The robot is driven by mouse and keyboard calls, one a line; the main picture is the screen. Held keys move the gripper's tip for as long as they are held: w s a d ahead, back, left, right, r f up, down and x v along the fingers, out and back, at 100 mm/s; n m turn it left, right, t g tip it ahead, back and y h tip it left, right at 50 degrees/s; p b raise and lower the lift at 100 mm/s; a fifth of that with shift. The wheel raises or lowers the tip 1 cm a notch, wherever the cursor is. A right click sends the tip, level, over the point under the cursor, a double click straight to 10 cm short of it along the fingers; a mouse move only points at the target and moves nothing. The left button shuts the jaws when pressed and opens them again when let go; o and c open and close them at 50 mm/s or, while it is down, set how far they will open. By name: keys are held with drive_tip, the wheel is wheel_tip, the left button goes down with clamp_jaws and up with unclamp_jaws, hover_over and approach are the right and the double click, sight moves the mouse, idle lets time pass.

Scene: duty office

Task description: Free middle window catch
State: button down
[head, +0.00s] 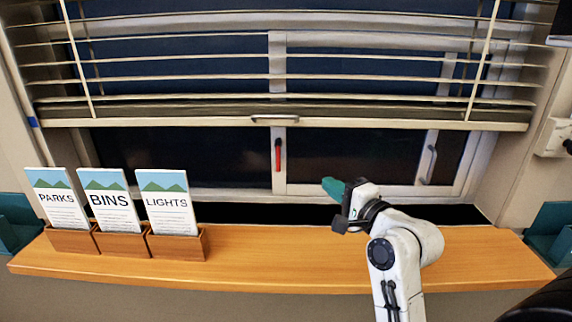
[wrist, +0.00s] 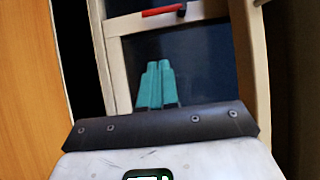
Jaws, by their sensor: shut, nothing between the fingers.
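In the wrist view the catch (wrist: 165,11) shows at the top edge, lying across the frame. My gripper (head: 333,187) has teal fingers pressed together, with nothing between them. It is low in front of the right-hand pane, right of the catch and below it, apart from it. The closed fingers also show in the wrist view (wrist: 157,85), against the dark pane.
A slatted blind (head: 285,123) is partly lowered above the catch. A pale handle (head: 428,165) is on the window's right side. Three leaflet holders (head: 124,242), marked PARKS, BINS and LIGHTS, stand at the left of the wooden sill (head: 270,270). The sill's middle is clear.

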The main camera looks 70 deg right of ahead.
drive_tip(key=shift+w+d, duration=0.1)
approach(278, 156)
drive_tip(key=w+d+f, duration=0.2)
drive_tip(key=w+d, duration=0.3)
drive_tip(key=shift+s+a+b, duration=0.1)
drive_tip(key=shift+s+b, duration=0.05)
drive_tip(key=shift+b, duration=0.25)
drive_tip(key=shift+f, duration=0.15)
idle(0.4)
drive_tip(key=shift+a+m, duration=0.1)
drive_tip(key=shift+m, duration=0.2)
